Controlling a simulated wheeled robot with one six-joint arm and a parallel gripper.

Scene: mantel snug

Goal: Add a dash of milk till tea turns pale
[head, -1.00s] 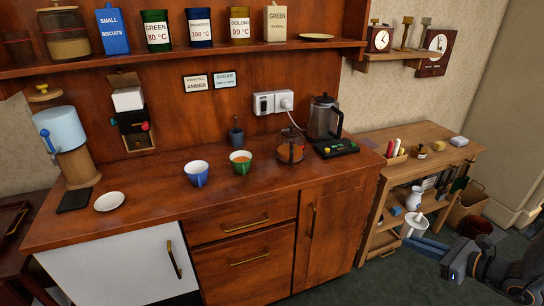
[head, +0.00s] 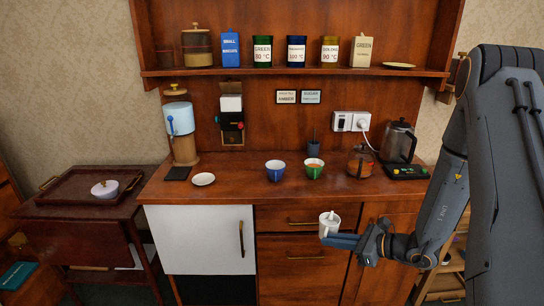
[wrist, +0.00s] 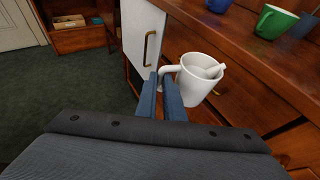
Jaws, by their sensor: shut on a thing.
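My gripper (head: 352,240) is shut on the handle of a white mug (head: 329,223), in front of the drawers and below the counter top. The gripper fingers (wrist: 162,95) are at the handle in the wrist view. A green cup (head: 314,171) with amber tea stands on the counter (head: 237,194). A blue cup (head: 275,172) stands left of it; its contents are unclear. A glass teapot (head: 360,166) with amber liquid stands to the right.
A kettle (head: 398,142) stands by a dark base at the counter's right. A white cabinet door (head: 205,240) is below. A side table holds a tray (head: 65,187) with a lidded white pot (head: 104,189). The counter front is free.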

